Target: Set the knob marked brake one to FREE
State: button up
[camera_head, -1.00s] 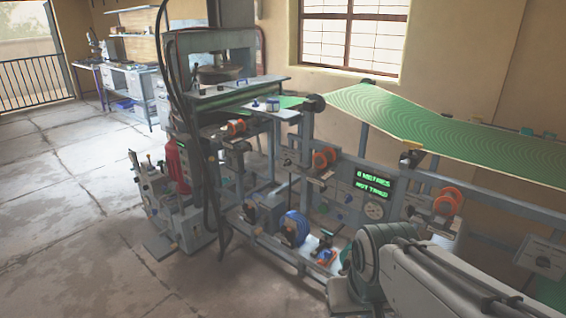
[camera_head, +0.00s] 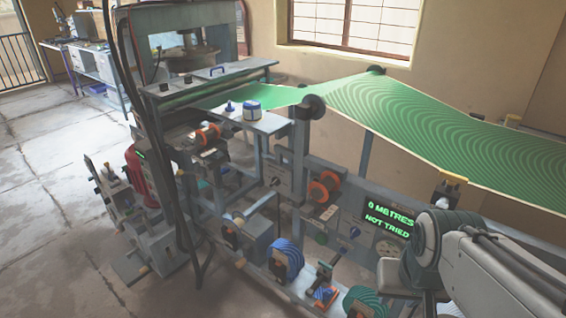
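No knob's marking is legible, so I cannot tell which one is brake one. A small dark knob (camera_head: 275,182) sits on a grey box in the middle of the machine. A blue knob (camera_head: 354,232) sits on the panel left of the green display (camera_head: 389,221), which reads "0 METRES NOT TRIED". A green round button (camera_head: 321,238) is on the same panel. My arm reaches in from the lower right and hides part of the machine there. My gripper itself is not visible.
The green patterned web (camera_head: 430,120) runs above the machine's right side. Orange-flanged rollers (camera_head: 324,188), a blue reel (camera_head: 285,261) and a green reel (camera_head: 364,302) stick out at the front. Black cables hang at the left.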

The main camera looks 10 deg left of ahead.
aim_at(276, 182)
jog(key=u, duration=0.6)
jog(key=i, duration=1.15)
jog(key=u, duration=0.7)
